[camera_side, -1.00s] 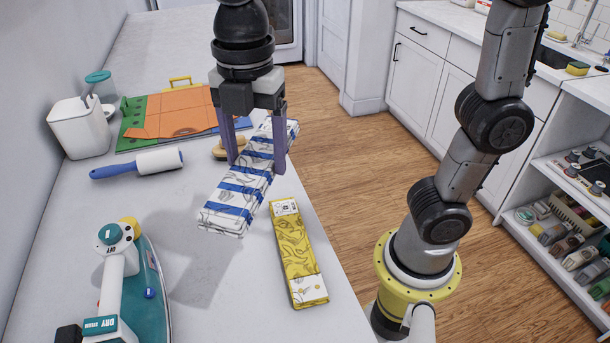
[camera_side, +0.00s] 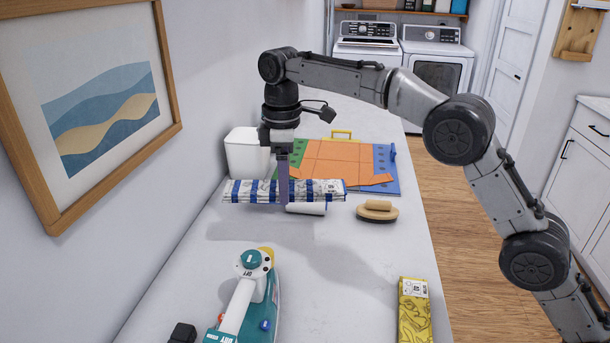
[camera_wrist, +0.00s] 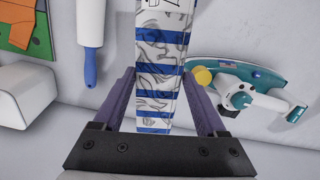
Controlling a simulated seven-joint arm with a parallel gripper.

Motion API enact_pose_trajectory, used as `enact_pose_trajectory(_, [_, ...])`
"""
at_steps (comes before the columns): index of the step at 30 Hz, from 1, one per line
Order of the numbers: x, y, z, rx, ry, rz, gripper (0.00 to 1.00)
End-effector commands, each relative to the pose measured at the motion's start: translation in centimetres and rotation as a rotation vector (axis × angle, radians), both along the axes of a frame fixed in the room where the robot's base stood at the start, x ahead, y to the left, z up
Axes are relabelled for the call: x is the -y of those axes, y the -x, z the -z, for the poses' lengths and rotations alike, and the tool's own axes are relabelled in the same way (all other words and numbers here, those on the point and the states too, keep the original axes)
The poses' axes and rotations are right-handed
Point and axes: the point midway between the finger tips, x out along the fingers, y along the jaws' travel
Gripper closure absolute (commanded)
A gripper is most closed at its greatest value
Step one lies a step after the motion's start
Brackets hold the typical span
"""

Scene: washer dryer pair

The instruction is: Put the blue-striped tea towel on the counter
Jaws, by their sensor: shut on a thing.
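The blue-striped tea towel (camera_side: 325,188) is a folded white bundle with blue bands and grey line drawings. My gripper (camera_side: 283,203) is shut on it near its middle, one finger showing in front. The towel hangs roughly level above the counter (camera_side: 335,268), with a shadow on the surface below. In the wrist view the towel (camera_wrist: 160,45) runs lengthwise between the two purple fingers of my gripper (camera_wrist: 160,76).
A white bin (camera_side: 246,155), an orange folding board (camera_side: 335,158) and a lint roller (camera_side: 307,209) lie behind or below the towel. A brush (camera_side: 378,210), an iron (camera_side: 245,300) and a yellow towel (camera_side: 414,312) are around. The counter's middle is bare.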

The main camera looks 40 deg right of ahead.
Motion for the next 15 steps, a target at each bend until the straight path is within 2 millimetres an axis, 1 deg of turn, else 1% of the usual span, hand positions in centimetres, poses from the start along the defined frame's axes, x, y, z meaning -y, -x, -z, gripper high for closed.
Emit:
enact_pose_trajectory(1, [0.4,-1.1,1.6,-0.004,0.001,0.012,0.85])
enact_pose_trajectory(3, [0.9,-1.9,3.2,-0.004,0.001,0.024,0.85])
enact_pose_trajectory(6, [1.5,-2.3,5.0,-0.003,0.001,0.034,0.85])
enact_pose_trajectory(10, [1.9,-2.4,6.2,0.000,0.000,0.041,0.85])
enact_pose_trajectory(15, [2.1,-2.5,6.2,0.001,0.000,0.045,0.85])
